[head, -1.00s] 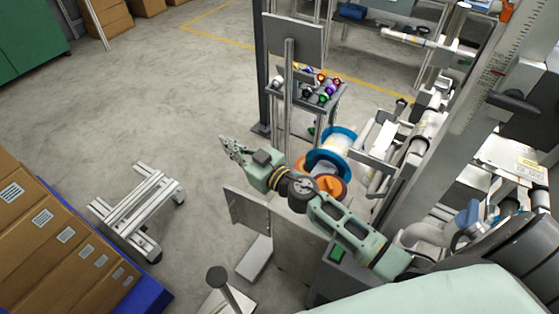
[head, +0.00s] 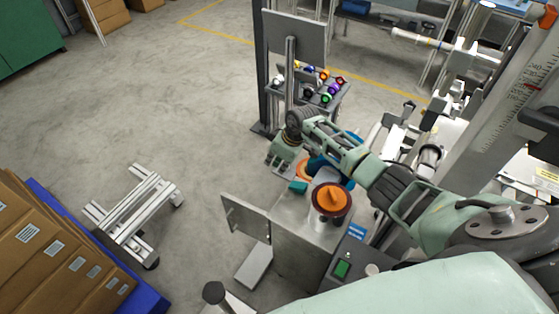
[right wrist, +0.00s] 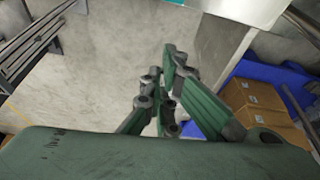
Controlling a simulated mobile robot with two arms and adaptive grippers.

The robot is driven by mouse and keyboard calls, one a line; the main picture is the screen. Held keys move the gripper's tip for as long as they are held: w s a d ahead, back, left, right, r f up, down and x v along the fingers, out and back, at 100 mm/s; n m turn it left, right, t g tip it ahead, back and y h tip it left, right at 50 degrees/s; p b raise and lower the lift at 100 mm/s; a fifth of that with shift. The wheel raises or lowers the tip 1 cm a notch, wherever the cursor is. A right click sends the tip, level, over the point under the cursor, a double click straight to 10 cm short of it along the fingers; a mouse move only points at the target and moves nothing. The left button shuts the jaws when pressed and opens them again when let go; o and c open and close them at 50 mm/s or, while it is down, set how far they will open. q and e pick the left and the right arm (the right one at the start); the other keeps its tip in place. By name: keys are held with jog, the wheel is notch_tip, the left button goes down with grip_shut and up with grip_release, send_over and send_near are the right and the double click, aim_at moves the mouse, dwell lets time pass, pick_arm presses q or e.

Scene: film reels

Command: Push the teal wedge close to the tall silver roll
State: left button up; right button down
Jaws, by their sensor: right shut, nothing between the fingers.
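The teal wedge (head: 297,187) is a small block near the far left edge of the grey machine top in the head view. The tall silver roll (head: 327,216) stands to its right and nearer to me, with a dark red rim and orange cone on top. A gap separates the two. My right gripper (head: 275,163) is shut and empty, just beyond and left of the wedge, with no clear contact. In the right wrist view its fingers (right wrist: 161,100) point past the pale machine top, and a teal sliver (right wrist: 172,2) shows at the upper edge. My left gripper is out of view.
A blue reel and an orange ring (head: 305,169) are partly hidden behind my right arm. A rack of small coloured rolls (head: 318,88) stands beyond the gripper. Open floor lies left.

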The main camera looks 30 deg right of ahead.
aim_at(295, 183)
jog(key=shift+s+d+f, duration=0.2)
jog(key=shift+s+f, duration=0.1)
jog(key=shift+f, duration=0.55)
jog(key=shift+s+d+f, duration=0.2)
jog(key=shift+s+f, duration=0.05)
jog(key=shift+f, duration=0.6)
jog(key=shift+s+d+f, duration=0.2)
jog(key=shift+s+f, duration=0.1)
jog(key=shift+f, duration=0.55)
jog(key=s+d+p, duration=0.1)
jog(key=s+p, duration=0.1)
jog(key=p, duration=0.1)
jog(key=s+d+p, duration=0.2)
jog(key=shift+s+d+r+p, duration=0.15)
jog(key=shift+s+r+p, duration=0.05)
jog(key=shift+p, duration=0.2)
jog(key=shift+s+d+f, duration=0.1)
jog(key=shift+s+f, duration=0.05)
jog(key=shift+f, duration=0.1)
